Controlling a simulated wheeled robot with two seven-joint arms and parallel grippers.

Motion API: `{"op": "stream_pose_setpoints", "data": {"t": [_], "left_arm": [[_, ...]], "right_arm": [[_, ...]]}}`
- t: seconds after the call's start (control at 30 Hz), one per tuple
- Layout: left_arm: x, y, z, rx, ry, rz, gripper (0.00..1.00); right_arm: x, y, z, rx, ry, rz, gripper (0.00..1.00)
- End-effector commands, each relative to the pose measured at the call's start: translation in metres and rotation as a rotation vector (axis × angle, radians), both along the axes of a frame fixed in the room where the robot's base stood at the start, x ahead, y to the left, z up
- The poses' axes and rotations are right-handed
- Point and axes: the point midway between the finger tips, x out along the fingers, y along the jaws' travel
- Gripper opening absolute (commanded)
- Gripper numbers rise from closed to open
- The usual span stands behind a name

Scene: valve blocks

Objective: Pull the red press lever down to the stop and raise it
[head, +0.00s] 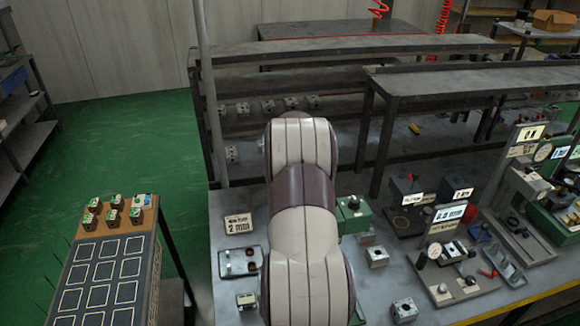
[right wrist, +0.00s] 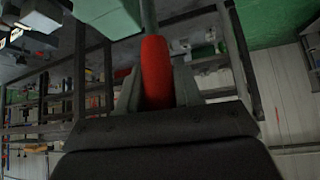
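The red press lever's grip (right wrist: 156,72) shows in the right wrist view, on a grey rod that runs up to a pale green body (right wrist: 108,15). My right gripper (right wrist: 158,92) has a finger close against each side of the red grip, with no clear gap. In the head view my own arm covers the middle, hiding the lever and the right gripper. Part of a green machine (head: 352,214) shows just right of that arm; I cannot tell whether it is the press. My left gripper is not in view.
The grey workbench (head: 225,203) carries a "2" sign (head: 238,224), a small fixture (head: 240,262) and several metal blocks. More fixtures and gauges stand at the right. A dark panelled rack (head: 108,270) with small blocks is at the left. Green floor (head: 110,140) lies clear behind it.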

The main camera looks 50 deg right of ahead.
Motion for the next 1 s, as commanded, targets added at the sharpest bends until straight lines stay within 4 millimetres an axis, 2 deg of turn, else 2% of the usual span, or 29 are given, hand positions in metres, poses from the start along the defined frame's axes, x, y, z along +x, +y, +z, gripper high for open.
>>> {"op": "stream_pose_setpoints", "data": {"t": [0.03, 0.07, 0.47, 0.57, 0.8, 1.0], "left_arm": [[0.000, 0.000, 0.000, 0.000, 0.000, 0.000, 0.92], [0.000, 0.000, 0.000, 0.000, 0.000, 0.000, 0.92], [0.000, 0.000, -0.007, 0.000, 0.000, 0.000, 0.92], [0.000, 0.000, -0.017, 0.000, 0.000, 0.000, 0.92], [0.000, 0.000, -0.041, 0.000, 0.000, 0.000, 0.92], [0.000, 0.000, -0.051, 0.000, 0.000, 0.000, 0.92]], "right_arm": [[0.000, 0.001, -0.003, 0.004, 0.005, 0.002, 0.47], [0.000, 0.001, -0.003, 0.003, 0.004, 0.002, 0.55], [-0.003, 0.004, 0.005, -0.002, -0.001, 0.001, 0.55], [-0.010, 0.013, 0.016, -0.004, -0.002, 0.001, 0.55], [-0.032, 0.042, 0.058, -0.003, -0.002, 0.002, 0.55], [-0.046, 0.060, 0.086, -0.001, 0.001, 0.002, 0.55]]}}
